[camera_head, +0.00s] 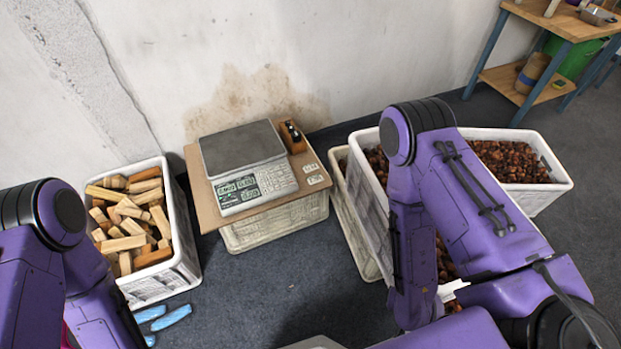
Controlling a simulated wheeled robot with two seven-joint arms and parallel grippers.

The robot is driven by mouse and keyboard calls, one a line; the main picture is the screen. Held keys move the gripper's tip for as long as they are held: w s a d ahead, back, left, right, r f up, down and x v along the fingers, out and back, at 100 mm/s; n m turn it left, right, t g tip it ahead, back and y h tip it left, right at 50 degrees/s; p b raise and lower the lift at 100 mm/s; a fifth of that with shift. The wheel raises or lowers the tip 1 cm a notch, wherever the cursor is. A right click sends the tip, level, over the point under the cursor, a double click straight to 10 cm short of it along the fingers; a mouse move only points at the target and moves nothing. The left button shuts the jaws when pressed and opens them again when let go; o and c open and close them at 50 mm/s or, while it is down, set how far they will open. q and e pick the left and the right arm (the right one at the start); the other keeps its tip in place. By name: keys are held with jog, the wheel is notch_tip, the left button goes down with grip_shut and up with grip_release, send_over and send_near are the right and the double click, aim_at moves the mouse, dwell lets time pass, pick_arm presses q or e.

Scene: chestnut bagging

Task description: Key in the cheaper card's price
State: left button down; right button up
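A scale (243,160) with a dark grey weighing plate stands on a wooden board (204,208). Its front panel carries a display (239,189) and a keypad (279,178); the digits and key labels are too small to read. Two small white price cards (314,174) lie on the board right of the keypad, one behind the other; their prices cannot be read from here. Both of my purple arms show, one at the left edge and one at the right. Neither gripper can be made out, and neither arm is over the scale.
The board rests on an upturned white crate (275,226). A white crate (180,262) of wood blocks stands left, white crates of chestnuts (556,172) right. Blue items (170,318) lie on the floor. Floor before the scale is clear.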

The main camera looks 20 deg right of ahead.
dwell(0.5)
grip_shut()
dwell(1.6)
